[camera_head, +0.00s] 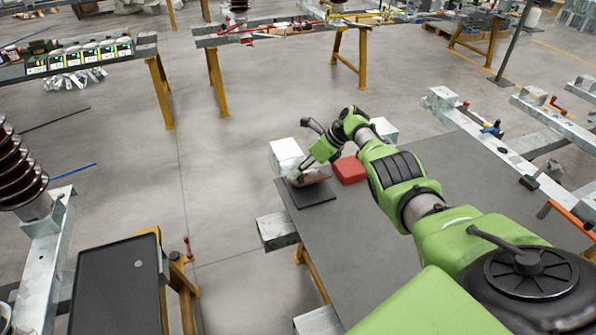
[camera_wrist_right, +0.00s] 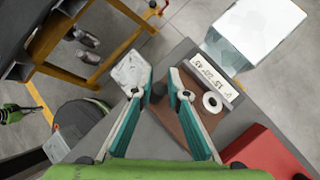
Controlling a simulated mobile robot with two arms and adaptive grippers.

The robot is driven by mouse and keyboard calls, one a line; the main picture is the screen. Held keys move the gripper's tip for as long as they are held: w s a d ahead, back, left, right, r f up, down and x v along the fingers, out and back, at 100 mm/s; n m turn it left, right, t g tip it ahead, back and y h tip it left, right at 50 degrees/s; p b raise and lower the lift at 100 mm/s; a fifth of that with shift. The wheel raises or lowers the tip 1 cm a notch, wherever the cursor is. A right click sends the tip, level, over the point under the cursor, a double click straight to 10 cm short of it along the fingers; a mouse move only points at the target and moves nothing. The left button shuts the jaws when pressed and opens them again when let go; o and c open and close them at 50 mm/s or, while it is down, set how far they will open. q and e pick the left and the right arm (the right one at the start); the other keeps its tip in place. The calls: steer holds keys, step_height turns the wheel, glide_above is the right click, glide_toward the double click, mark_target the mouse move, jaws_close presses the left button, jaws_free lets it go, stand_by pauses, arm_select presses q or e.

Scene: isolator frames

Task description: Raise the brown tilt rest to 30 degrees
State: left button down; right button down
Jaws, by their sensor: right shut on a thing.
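The brown tilt rest (camera_head: 314,177) is at the far left corner of the grey table, above a dark base plate (camera_head: 316,196). In the right wrist view its brown board (camera_wrist_right: 189,126) lies beside a pale scale strip (camera_wrist_right: 211,77) with printed numbers and a white ring (camera_wrist_right: 212,102). The board's exact angle cannot be read. My right gripper (camera_head: 297,177) is at the rest's left edge. My left gripper is not in view.
A red block (camera_head: 349,169) stands right of the rest. A pale metal block (camera_head: 286,155) stands behind it, also in the wrist view (camera_wrist_right: 252,32). The grey table (camera_head: 345,240) is bare in front. A black-topped stand (camera_head: 115,285) is at lower left, across a floor gap.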

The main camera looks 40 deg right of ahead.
steer(key=shift+w+d+r, duration=0.1)
steer(key=shift+w+d, duration=0.05)
steer(key=shift+d, duration=0.1)
stand_by(0.4)
steer(key=c, duration=2)
jaws_free()
steer(key=shift+w+d+f, duration=0.1)
steer(key=shift+w+f, duration=0.1)
steer(key=shift+f, duration=0.15)
steer(key=shift+s+d+r, duration=0.1)
steer(key=shift+s+r, duration=0.2)
steer(key=shift+r, duration=0.2)
steer(key=v, duration=1.1)
steer(key=shift+w+d+f, duration=0.1)
steer(key=shift+d, duration=0.05)
